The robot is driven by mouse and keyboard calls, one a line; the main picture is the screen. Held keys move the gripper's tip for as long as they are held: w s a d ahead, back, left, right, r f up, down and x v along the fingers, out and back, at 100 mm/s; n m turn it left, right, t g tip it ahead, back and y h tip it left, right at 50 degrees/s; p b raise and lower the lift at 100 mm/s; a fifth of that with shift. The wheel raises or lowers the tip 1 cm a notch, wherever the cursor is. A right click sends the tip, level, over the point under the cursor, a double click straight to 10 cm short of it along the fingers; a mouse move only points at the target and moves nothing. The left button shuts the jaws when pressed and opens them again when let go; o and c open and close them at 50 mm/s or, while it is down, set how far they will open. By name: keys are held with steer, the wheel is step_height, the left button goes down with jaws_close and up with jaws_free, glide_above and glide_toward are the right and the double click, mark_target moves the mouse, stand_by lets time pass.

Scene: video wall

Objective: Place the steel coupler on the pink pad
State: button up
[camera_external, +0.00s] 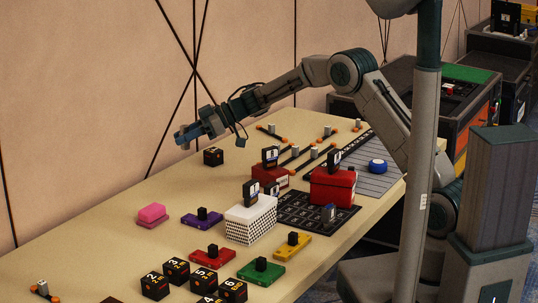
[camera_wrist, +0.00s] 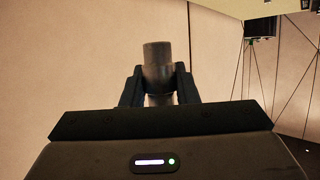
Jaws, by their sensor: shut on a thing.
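My gripper (camera_external: 185,135) is raised above the table's far left side, near the wall, pointing left. In the wrist view, my gripper (camera_wrist: 158,88) has its two dark fingers shut on a grey-brown metallic cylinder, the steel coupler (camera_wrist: 158,58). The coupler stands up between the fingers in that picture, and its lower part is partly hidden by them. In the external view the coupler is too small to make out clearly. The pink pad (camera_external: 152,213) lies on the table, below and left of my gripper, well apart from it. It looks like two stacked pink layers.
Purple (camera_external: 202,219), red (camera_external: 212,253) and green (camera_external: 261,270) blocks with black knobs stand near the pad. A white perforated basket (camera_external: 250,222) is to the right. The tabletop left of the pad is clear.

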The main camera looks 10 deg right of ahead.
mark_target(186, 148)
step_height(186, 148, down, 4)
steer(key=shift+w+r, duration=0.1)
steer(key=shift+r, duration=0.1)
steer(key=s+a+f, duration=0.1)
steer(key=a+f, duration=0.1)
steer(key=a, duration=0.1)
steer(key=s+a+f, duration=0.1)
steer(key=a+f, duration=0.1)
steer(key=a, duration=0.2)
steer(key=s+a+f, duration=0.1)
steer(key=a+f, duration=0.2)
steer(key=shift+s+a, duration=0.3)
steer(key=shift+a, duration=0.05)
steer(key=shift+f+b, duration=0.45)
steer(key=shift+f, duration=1.5)
steer(key=shift+f, duration=0.2)
steer(key=o, duration=1)
steer(key=shift+c, duration=0.2)
steer(key=shift+o, duration=0.2)
steer(key=shift+r, duration=0.1)
